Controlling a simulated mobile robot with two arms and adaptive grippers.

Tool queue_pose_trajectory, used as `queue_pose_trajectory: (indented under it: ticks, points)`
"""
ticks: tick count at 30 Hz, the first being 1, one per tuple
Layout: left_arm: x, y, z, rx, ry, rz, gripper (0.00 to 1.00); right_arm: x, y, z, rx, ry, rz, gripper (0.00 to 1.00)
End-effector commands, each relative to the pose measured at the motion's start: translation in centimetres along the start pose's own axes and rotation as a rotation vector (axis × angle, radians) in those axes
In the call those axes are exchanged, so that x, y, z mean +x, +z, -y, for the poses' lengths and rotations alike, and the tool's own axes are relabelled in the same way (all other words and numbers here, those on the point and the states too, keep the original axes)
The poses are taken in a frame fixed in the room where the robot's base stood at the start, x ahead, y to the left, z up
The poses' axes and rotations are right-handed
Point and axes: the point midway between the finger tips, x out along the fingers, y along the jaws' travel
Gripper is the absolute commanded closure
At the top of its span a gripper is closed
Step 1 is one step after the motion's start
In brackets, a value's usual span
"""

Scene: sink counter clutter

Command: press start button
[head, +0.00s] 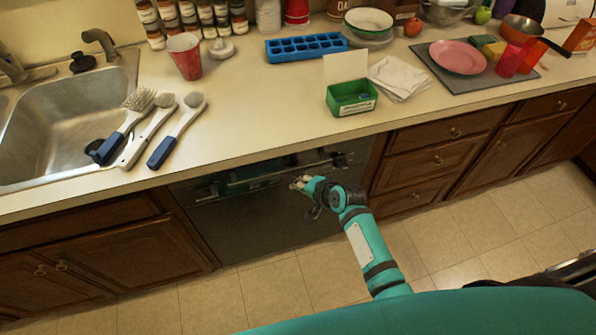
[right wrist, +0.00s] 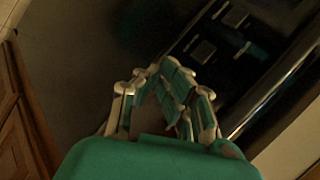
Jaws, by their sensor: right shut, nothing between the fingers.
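A dark dishwasher front (head: 250,225) stands under the counter, with a handle bar (head: 250,183) across its top. My right gripper (head: 300,183) is in front of its upper part, near the handle. In the right wrist view the gripper (right wrist: 152,72) is shut, with its fingertips together and nothing between them. A dark control panel (right wrist: 228,40) with small light squares, which may be buttons, shows beyond the fingertips. I cannot tell which one is the start button or whether the fingers touch the panel. My left gripper is not in view.
The counter (head: 270,110) overhangs above the dishwasher. Long-handled brushes (head: 178,130) lie by the sink (head: 60,120), and a green box (head: 352,97) stands near the counter edge. Wooden drawers (head: 435,160) are to the right. The tiled floor (head: 310,270) is open below.

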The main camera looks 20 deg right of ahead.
Motion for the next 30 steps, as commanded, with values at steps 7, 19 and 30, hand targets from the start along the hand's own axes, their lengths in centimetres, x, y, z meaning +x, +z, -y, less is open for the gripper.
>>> queue_pose_trajectory:
  ticks: [7,19,30]
  points:
    - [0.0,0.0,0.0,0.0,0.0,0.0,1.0,0.0,0.1,-0.1,0.0,0.0,0.001,1.0]
    - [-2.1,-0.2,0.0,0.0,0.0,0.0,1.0,-2.3,1.6,-1.4,0.001,0.003,0.003,1.0]
    - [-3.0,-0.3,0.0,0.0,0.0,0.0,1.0,-3.6,2.6,-2.6,0.0,0.0,0.001,1.0]
